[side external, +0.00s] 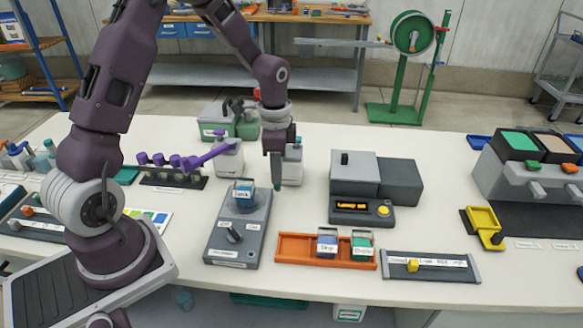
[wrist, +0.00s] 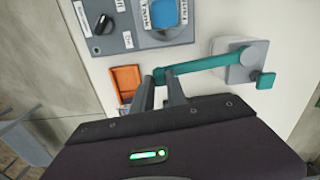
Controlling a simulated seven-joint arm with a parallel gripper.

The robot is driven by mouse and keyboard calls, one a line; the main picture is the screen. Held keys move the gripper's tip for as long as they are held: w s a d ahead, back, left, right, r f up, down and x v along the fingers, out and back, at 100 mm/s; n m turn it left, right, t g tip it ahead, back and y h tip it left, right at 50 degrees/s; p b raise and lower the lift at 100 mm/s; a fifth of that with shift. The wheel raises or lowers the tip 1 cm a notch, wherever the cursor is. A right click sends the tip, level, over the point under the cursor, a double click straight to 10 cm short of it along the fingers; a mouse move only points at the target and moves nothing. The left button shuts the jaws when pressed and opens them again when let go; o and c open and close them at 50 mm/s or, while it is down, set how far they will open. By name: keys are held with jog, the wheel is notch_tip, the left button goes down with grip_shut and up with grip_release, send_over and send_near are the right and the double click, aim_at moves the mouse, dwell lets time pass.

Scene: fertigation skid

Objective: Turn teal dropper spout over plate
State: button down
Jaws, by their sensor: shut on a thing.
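The teal dropper spout (wrist: 205,64) is a long flat arm in the wrist view, running left from its grey-white block (wrist: 243,62). My gripper (wrist: 162,80) is shut on the spout's free end. In the side external view my gripper (side external: 276,182) points down and hides most of the spout; the block (side external: 293,168) stands behind it. A blue-topped cup (side external: 244,193) sits on the round plate (side external: 262,208) of a grey scale-like unit. The spout's end is beside this plate, to its right in the side view, not over it.
A purple spout (side external: 207,155) reaches left from a second white block. An orange tray (side external: 295,248) with two labelled cups lies front right. A grey box unit (side external: 360,175) stands to the right. White table is bare between my gripper and that unit.

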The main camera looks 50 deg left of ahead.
jog(key=s+a+m, duration=0.5)
jog(key=a+m, duration=0.2)
jog(key=a, duration=0.1)
jog(key=shift+m, duration=0.3)
jog(key=shift+a, duration=0.1)
dwell(0.3)
jog(key=c, duration=1.3)
grip_release()
notch_tip(320, 180, up, 7)
jog(key=shift+r, duration=0.1)
